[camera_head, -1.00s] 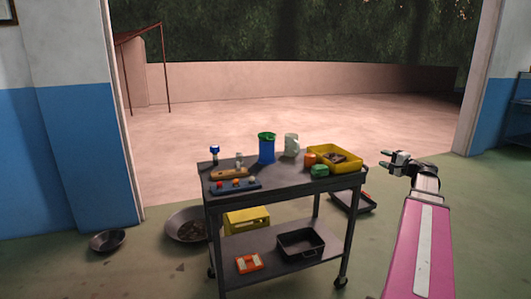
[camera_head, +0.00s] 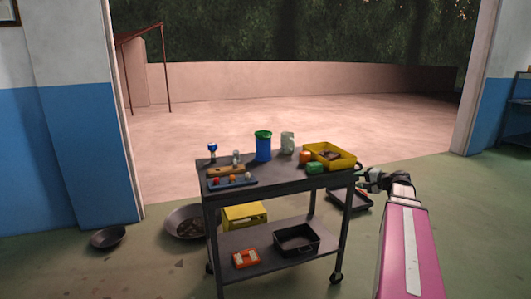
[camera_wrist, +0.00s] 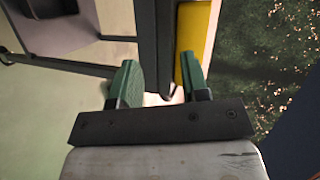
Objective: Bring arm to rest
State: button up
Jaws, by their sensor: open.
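My gripper (camera_head: 364,179) is open beside the right end of a dark two-shelf cart (camera_head: 270,184). In the wrist view, the green fingertips of my gripper (camera_wrist: 158,76) point at the cart's dark edge (camera_wrist: 146,40) and the yellow tray (camera_wrist: 196,28). I cannot tell whether the fingers touch the cart. My pink arm reaches up from the lower right in the head view.
The cart's top holds a blue cup (camera_head: 263,148), a pale mug (camera_head: 287,143), a yellow tray (camera_head: 347,163) and small items. Pans (camera_head: 107,237) lie on the floor at left. A black tray (camera_head: 350,202) lies behind the cart. Open floor lies right.

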jog(key=s+a+f+n+g+h, duration=0.4)
jog(key=s+a+f+g, duration=0.1)
jog(key=s+a+f, duration=0.5)
jog(key=s+a+f+n+g+h, duration=0.5)
jog(key=s+a+f, duration=0.5)
jog(key=f, duration=0.5)
jog(key=shift+s+a+g, duration=0.15)
jog(key=shift+a+g, duration=0.35)
jog(key=shift+a, duration=0.2)
